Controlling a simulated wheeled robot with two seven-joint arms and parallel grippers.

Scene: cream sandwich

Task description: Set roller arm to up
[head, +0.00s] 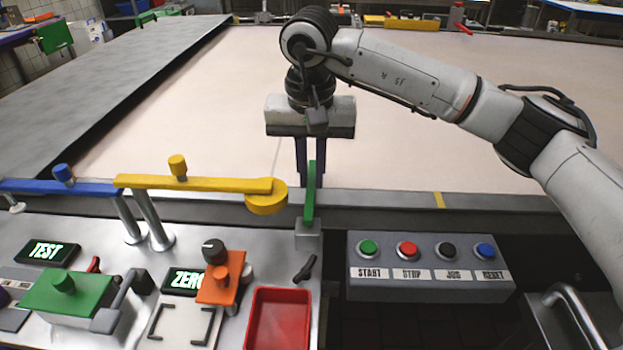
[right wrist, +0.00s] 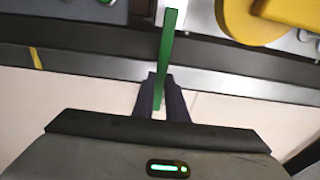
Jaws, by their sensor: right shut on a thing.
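A green lever (head: 309,200) stands nearly upright on a small grey block (head: 308,236) at the belt's near edge. My right gripper (head: 306,178) comes down over the belt and is shut on the lever's upper part. In the right wrist view, the green lever (right wrist: 168,50) runs between the two dark fingers (right wrist: 159,98). A yellow arm (head: 205,183) with a round yellow roller (head: 266,198) at its end lies level, left of the lever and apart from it. I cannot tell from the pictures which of these is the roller arm. My left gripper is not in view.
A button box (head: 430,268) with several coloured buttons stands right of the lever. A red tray (head: 278,318), an orange block (head: 222,280) and a green block (head: 70,292) sit on the near panel. A blue arm (head: 62,187) lies at left. The pale belt (head: 210,110) is clear.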

